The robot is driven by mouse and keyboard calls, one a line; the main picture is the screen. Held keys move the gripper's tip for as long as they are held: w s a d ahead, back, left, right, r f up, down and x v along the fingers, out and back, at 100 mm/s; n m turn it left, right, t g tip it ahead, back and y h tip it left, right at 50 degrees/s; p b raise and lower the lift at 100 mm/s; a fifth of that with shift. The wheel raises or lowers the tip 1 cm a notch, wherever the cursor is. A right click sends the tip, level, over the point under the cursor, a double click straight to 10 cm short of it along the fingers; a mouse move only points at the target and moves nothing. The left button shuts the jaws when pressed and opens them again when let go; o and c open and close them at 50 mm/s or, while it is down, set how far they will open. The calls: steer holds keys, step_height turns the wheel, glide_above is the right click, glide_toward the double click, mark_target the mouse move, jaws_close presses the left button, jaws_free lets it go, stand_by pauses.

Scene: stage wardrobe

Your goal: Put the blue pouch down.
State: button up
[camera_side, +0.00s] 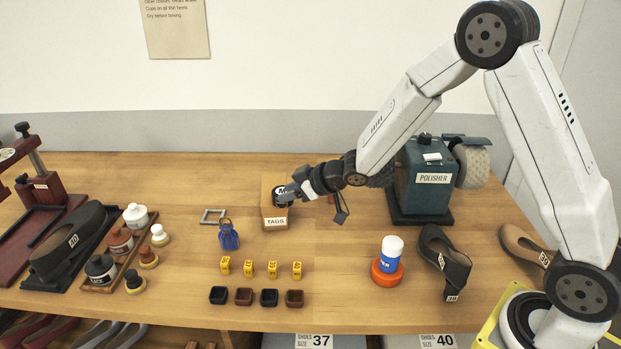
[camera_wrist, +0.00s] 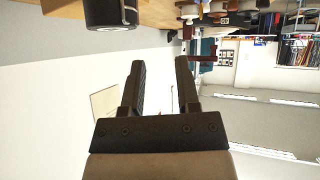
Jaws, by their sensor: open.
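The blue pouch (camera_side: 228,238) sits upright on the wooden table, left of the middle in the side view, with a brownish loop at its neck. I cannot make out the pouch in the wrist view.
A grey square frame (camera_side: 212,215) lies behind the pouch. Several yellow tags (camera_side: 248,268) and small dark trays (camera_side: 244,297) lie in front. A bottle rack (camera_side: 119,252) stands left, the green polisher (camera_side: 429,185) right. In the wrist view a dark cylinder (camera_wrist: 108,12) is close by.

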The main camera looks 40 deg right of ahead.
steer(key=s+d+m+g+h, duration=0.2)
steer(key=s+m+g, duration=0.1)
steer(key=s, duration=0.9)
steer(key=s+d+m+g+h, duration=0.2)
steer(key=s+m+g, duration=0.1)
steer(key=s, duration=1)
steer(key=shift+r+g+h, duration=0.25)
steer(key=shift+g+h, duration=0.05)
steer(key=shift+g, duration=0.6)
steer(key=shift+d, duration=0.1)
